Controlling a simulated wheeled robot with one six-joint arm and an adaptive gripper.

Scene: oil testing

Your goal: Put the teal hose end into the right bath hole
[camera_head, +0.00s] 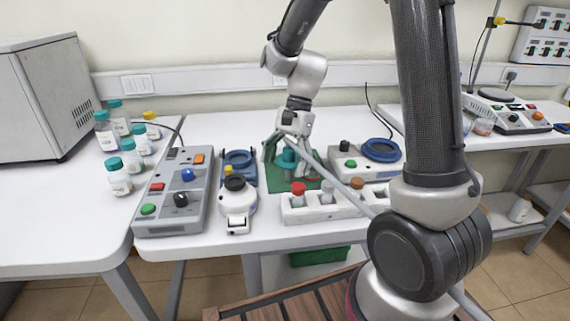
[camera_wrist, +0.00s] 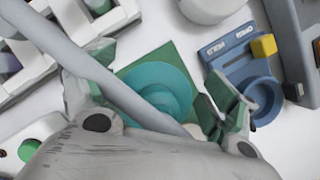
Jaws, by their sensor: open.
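A teal round, stepped piece (camera_wrist: 158,82) lies over a green square mat (camera_wrist: 190,62) in the wrist view. In the head view, the teal piece (camera_head: 288,157) is partly hidden by my gripper (camera_head: 291,162). My gripper is open, with its green-grey fingers spread on either side of the teal piece; I cannot tell whether they touch it. A grey tube (camera_wrist: 95,72) crosses in front of the gripper, and in the head view it (camera_head: 345,190) slants down to the right. I cannot tell whether the teal piece is the hose end. No bath hole is clearly identifiable.
A white rack (camera_head: 322,212) with capped bottles stands in front of the mat. A blue holder (camera_head: 239,158), a white round device (camera_head: 236,203) and a grey control box (camera_head: 172,215) are to the left. A device with a blue ring (camera_head: 381,149) is to the right.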

